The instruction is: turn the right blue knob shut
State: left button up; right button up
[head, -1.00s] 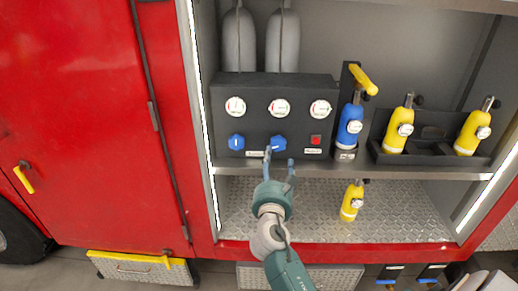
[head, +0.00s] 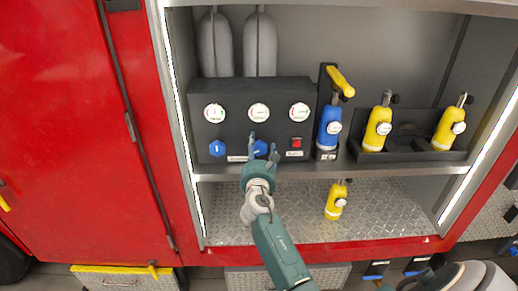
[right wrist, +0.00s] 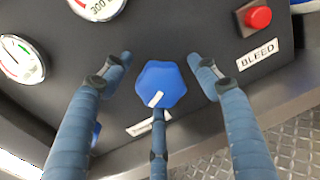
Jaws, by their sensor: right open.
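The right blue knob (head: 261,148) is on the lower front of the dark panel (head: 285,95). In the right wrist view the knob (right wrist: 160,84) is six-sided, with a white mark pointing to its lower left. My right gripper (head: 262,146) is open in front of it. In the right wrist view the gripper (right wrist: 160,68) has a finger on each side of the knob and a third below it. Gaps show beside the knob; contact with the lower finger is unclear. The left blue knob (head: 217,148) is further left on the panel. My left gripper is not in view.
A red button (right wrist: 257,17) with a BLEED label is right of the knob. Gauges (head: 259,112) sit above. A blue bottle-like tool (head: 329,128) stands right of the panel, with yellow ones (head: 377,128) beyond. The shelf edge (head: 400,174) runs below.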

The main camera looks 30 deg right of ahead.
jog(key=c, duration=1.1)
jog(key=shift+c, duration=0.3)
jog(key=shift+m, duration=0.4)
jog(key=m, duration=0.3)
jog(key=shift+m+b, duration=0.3)
jog(key=m+b, duration=0.1)
jog(key=m, duration=0.3)
jog(key=shift+y, duration=0.3)
jog(key=m, duration=0.4)
jog(key=shift+d+b, duration=0.1)
jog(key=shift+b, duration=0.3)
jog(key=m+b, duration=0.1)
jog(key=m, duration=0.2)
jog(key=shift+y, duration=0.3)
jog(key=m+b, duration=0.1)
jog(key=m, duration=0.5)
jog(key=shift+f, duration=0.1)
jog(key=shift+m+y, duration=0.3)
